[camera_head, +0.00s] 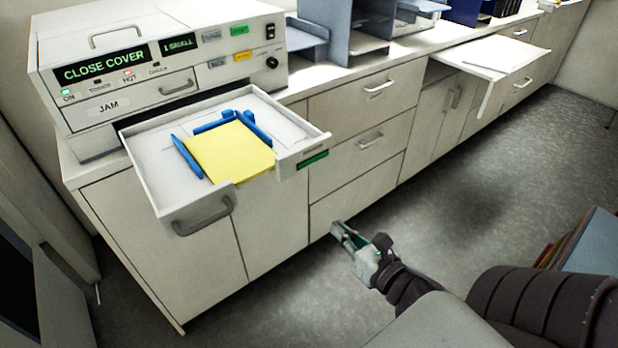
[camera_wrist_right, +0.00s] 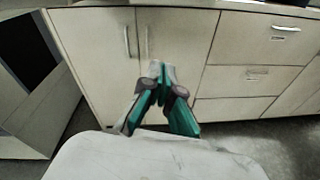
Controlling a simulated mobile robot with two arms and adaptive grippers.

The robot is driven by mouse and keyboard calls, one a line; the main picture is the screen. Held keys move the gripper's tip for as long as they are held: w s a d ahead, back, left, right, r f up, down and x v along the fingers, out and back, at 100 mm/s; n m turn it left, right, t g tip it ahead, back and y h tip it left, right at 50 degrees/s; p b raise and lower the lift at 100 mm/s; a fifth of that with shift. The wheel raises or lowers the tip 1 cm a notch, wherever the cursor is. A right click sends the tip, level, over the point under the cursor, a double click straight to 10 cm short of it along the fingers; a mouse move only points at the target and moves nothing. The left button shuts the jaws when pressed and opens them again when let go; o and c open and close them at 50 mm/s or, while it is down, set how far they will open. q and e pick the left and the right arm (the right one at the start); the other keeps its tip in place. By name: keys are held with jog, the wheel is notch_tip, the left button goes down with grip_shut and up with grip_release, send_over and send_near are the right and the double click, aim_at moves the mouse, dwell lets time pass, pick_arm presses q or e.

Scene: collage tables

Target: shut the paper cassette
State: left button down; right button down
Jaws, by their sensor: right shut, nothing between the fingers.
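The paper cassette (camera_head: 152,184) is a white tray pulled out from the front of the laminator-like machine (camera_head: 165,60). Yellow paper (camera_head: 230,152) lies in it between blue guides (camera_head: 187,158). A grey handle (camera_head: 203,216) is on its front wall, beside a notch. My right gripper (camera_head: 340,232) is below and to the right of the cassette, in front of the lower drawers, apart from it. It is shut and empty, and its fingertips meet in the right wrist view (camera_wrist_right: 161,70). The cassette is not visible in the right wrist view. My left gripper is not in view.
The machine's display reads "CLOSE COVER". Cabinet doors and drawers (camera_head: 357,140) run below the counter. A pull-out board (camera_head: 491,58) with paper juts out farther right. Coloured folders or boards (camera_head: 590,245) stand at the right edge. The grey floor (camera_head: 440,215) between is clear.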

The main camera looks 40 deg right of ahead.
notch_tip(320, 180, up, 7)
jog(key=s+a+n+t+y, duration=0.1)
jog(key=a+n+t, duration=0.1)
jog(key=n, duration=0.2)
jog(key=p, duration=0.3)
send_near(288, 169)
jog(key=w, duration=0.6)
jog(key=shift+a+r, duration=0.1)
jog(key=shift+r, duration=0.3)
jog(key=shift+w+f, duration=0.15)
jog(key=shift+w, duration=0.55)
